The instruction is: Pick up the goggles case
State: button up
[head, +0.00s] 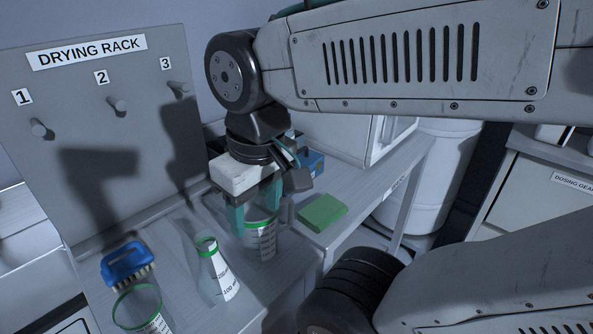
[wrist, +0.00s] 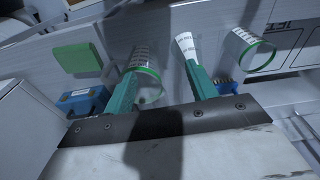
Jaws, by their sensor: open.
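A small blue box with a pale label, which looks like the goggles case (head: 312,162), stands on the bench behind my gripper in the head view. My gripper partly hides it there. In the wrist view the blue box (wrist: 84,101) is at the left, outside the fingers. My gripper (head: 256,212) points down with its two teal fingers apart, above and around the near region of a green-rimmed beaker (head: 262,238). In the wrist view the gripper (wrist: 164,84) has nothing visibly clamped; whether it touches the beaker I cannot tell.
A green block (head: 322,212) lies in front of the blue box. A conical flask (head: 216,272), another beaker (head: 143,309) and a blue brush (head: 126,262) stand left of my gripper. A drying rack board (head: 100,130) with pegs rises behind. A white cabinet (head: 372,140) stands right of the box.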

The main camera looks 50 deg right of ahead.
aim_at(314, 161)
jog(key=k, duration=1)
jog(key=z, duration=0.55)
jog(key=i, duration=0.75)
jog(key=u, duration=0.4)
